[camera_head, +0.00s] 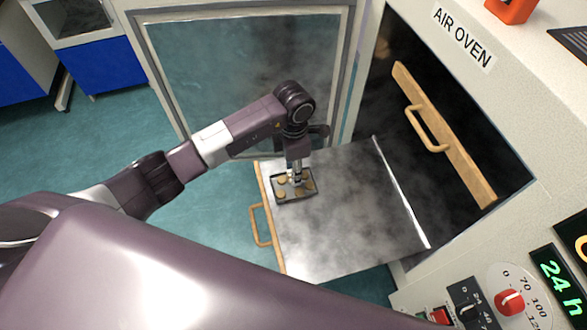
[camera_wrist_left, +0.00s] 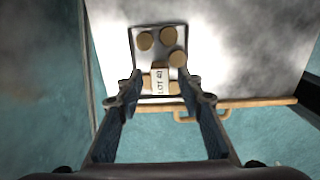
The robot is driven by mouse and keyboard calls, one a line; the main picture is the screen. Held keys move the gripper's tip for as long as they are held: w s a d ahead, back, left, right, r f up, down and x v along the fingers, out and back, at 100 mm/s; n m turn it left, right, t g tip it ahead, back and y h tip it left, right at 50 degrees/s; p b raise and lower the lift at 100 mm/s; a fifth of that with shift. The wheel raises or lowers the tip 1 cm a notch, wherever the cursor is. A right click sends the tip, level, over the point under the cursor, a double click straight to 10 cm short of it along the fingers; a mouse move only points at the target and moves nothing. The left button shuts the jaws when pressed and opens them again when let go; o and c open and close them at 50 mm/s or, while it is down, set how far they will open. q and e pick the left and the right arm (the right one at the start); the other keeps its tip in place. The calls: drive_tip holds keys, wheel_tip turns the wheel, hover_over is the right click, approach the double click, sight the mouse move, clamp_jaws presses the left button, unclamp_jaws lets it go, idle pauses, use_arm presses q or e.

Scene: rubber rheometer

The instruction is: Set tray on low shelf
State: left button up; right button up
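The small dark tray (camera_head: 297,200) holds several tan discs and lies at the front-left edge of the pulled-out low shelf (camera_head: 340,230). It also shows in the left wrist view (camera_wrist_left: 152,58), with a tab marked "LOT 40" (camera_wrist_left: 160,80) near its close end. My left gripper (camera_head: 296,178) is above and at the tray. In the left wrist view its fingers (camera_wrist_left: 160,77) stand apart on either side of the tab, with gaps between. The fingers hide part of the tray's near sides. My right gripper is not in view.
The air oven stands at right with its glazed door (camera_head: 240,70) swung open at left. An upper shelf's wooden front (camera_head: 450,140) with handle is inside the oven. The low shelf's wooden handle (camera_head: 257,225) sticks out left. Most of the low shelf is bare.

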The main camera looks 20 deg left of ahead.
use_arm(q)
drive_tip(key=shift+r, duration=0.25)
wheel_tip(320, 180, up, 12)
drive_tip(key=b, duration=0.2)
drive_tip(key=shift+f, duration=0.15)
